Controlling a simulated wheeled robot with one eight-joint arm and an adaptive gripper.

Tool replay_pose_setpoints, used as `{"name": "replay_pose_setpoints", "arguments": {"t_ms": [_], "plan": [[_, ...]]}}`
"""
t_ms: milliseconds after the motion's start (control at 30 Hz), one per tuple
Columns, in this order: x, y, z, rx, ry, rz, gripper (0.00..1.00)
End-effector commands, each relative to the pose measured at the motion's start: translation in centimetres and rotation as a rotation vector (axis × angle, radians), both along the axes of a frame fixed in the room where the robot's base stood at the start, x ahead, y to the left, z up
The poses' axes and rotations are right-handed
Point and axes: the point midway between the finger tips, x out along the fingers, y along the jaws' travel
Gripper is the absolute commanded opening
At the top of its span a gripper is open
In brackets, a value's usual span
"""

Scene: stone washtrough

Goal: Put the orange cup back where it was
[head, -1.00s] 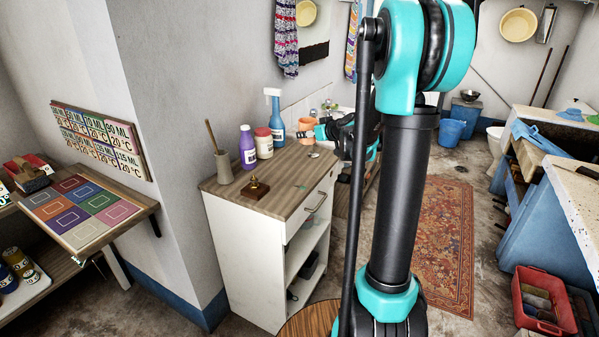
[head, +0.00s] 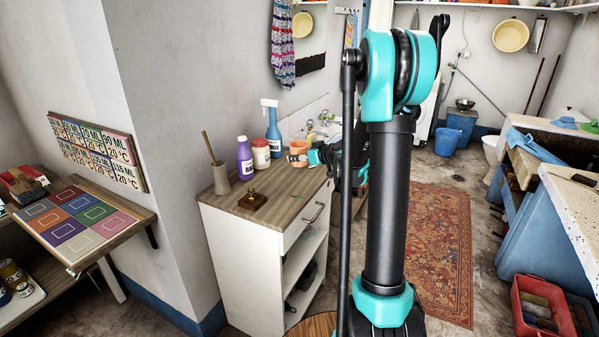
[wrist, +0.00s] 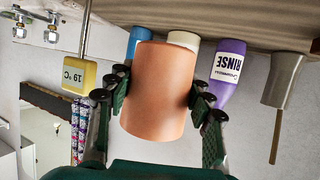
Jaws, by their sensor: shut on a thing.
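The orange cup (head: 298,148) is at the back right of the white cabinet's wooden top (head: 285,205), right of the bottles. My gripper (head: 306,157) is shut on the cup from the right side. In the wrist view, which is upside down, the cup (wrist: 158,90) fills the middle between my two fingers (wrist: 160,95). I cannot tell whether its base touches the cabinet top.
A blue spray bottle (head: 273,130), a white jar with a red lid (head: 261,154), a purple rinse bottle (head: 244,159), a beige pot with a stick (head: 221,177) and a brass-knobbed block (head: 252,199) stand on the cabinet. The cabinet's front middle is clear.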

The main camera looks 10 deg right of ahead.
Motion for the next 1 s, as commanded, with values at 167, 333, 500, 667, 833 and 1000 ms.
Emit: {"name": "replay_pose_setpoints", "arguments": {"t_ms": [167,333,500,667,833,1000], "plan": [[0.0,0.0,-2.4,0.0,0.0,0.0,0.18],[0.0,0.0,-3.5,0.0,0.0,0.0,0.18],[0.0,0.0,-5.7,0.0,0.0,0.0,0.18],[0.0,0.0,-6.6,0.0,0.0,0.0,0.18],[0.0,0.0,-6.6,0.0,0.0,0.0,0.18],[0.0,0.0,-6.9,0.0,0.0,0.0,0.18]]}}
